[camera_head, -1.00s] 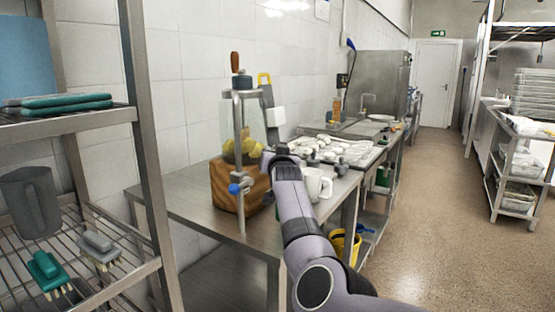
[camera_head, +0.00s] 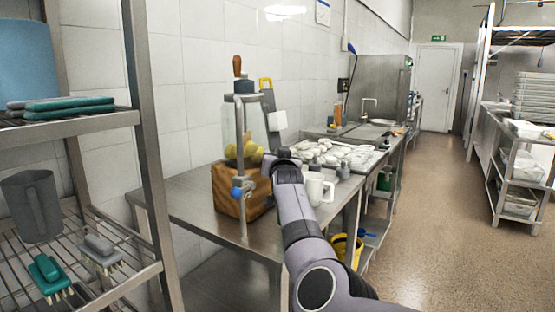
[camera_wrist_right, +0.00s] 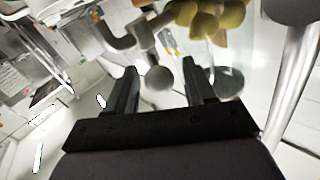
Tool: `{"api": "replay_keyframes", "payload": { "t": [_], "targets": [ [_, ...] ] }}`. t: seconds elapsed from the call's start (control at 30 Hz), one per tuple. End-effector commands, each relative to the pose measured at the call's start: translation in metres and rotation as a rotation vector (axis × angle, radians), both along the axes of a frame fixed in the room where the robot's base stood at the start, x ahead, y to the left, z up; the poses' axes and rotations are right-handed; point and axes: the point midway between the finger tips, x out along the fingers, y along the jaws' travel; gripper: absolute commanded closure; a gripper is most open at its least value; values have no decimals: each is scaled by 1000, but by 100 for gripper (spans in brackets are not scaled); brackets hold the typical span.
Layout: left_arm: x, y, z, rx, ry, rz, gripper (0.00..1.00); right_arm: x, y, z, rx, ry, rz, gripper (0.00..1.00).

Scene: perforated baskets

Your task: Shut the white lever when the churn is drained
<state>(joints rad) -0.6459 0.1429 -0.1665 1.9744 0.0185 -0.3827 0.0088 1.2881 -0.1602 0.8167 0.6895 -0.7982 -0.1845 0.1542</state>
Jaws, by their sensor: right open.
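The churn (camera_head: 231,122) is a clear vessel on a wooden block base (camera_head: 228,192), with a metal post in front and a brown handle on top. Yellow pieces lie low in it and also show in the right wrist view (camera_wrist_right: 205,14). A blue knob (camera_head: 237,191) sits on the post. My right gripper (camera_wrist_right: 163,78) is open beside the churn; its fingers are mostly hidden in the head view. A grey ball-ended lever (camera_wrist_right: 160,78) shows between its fingertips, apparently not clamped. I see no clearly white lever. My left gripper is out of view.
A white mug (camera_head: 316,189) stands on the steel table (camera_head: 190,210) close to my right forearm. Several pale dishes lie behind it. A wire shelf rack (camera_head: 150,150) stands at the left. The floor (camera_head: 430,230) at the right is clear.

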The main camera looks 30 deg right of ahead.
Motion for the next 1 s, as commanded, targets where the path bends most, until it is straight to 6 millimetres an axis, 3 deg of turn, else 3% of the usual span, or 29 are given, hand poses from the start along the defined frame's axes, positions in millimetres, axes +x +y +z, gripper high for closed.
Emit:
{"api": "replay_keyframes", "payload": {
  "t": [0.27,1.0],
  "targets": [
    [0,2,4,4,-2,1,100,-10,1,-2,-2,6,-9,46],
    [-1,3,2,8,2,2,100,-63,23,0,0,-1,1,46]
  ]
}}
